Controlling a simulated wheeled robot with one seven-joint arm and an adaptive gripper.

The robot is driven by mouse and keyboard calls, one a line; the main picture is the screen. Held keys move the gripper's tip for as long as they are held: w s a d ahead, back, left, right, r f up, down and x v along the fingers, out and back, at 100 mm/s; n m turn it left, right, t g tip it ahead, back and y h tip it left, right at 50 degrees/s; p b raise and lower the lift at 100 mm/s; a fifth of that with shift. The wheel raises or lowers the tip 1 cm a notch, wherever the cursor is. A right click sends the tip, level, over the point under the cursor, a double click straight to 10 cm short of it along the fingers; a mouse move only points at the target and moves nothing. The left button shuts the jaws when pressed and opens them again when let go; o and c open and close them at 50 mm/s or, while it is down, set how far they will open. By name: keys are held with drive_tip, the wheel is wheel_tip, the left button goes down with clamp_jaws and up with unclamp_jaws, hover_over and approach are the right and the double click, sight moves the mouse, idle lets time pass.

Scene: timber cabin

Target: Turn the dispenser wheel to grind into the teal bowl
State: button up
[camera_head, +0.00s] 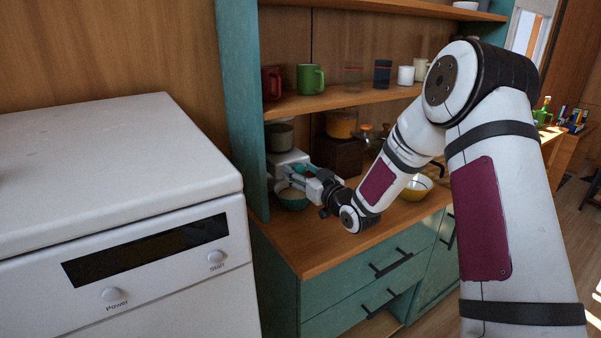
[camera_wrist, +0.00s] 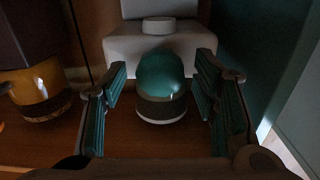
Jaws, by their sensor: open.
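The dispenser (camera_head: 283,158) is pale, with a grey container (camera_head: 280,136) on top, and stands on the counter against the teal side panel. The teal bowl (camera_head: 293,201) sits in front of its lower part. My gripper (camera_head: 300,177) is open at the dispenser's front, just above the bowl. In the wrist view the dispenser's pale body (camera_wrist: 120,46) lies beyond my gripper (camera_wrist: 160,72). A rounded teal part (camera_wrist: 161,72) with a grey band shows between the spread fingers, with gaps on both sides. I cannot tell for sure whether it is the wheel.
A teal side panel (camera_head: 240,100) stands close left of the dispenser. A shelf (camera_head: 340,98) with mugs hangs above. A dark box (camera_head: 343,156) stands right of the dispenser, with a yellow bowl (camera_head: 416,189) farther right. The counter front (camera_head: 310,240) is clear.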

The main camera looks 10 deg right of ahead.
drive_tip(key=shift+w+a, duration=0.1)
drive_tip(key=shift+w, duration=0.05)
drive_tip(key=shift+c, duration=0.3)
drive_tip(key=c, duration=1.1)
drive_tip(key=shift+m, duration=1.8)
drive_tip(key=o, duration=1.2)
drive_tip(key=shift+c, duration=0.2)
drive_tip(key=v, duration=1.2)
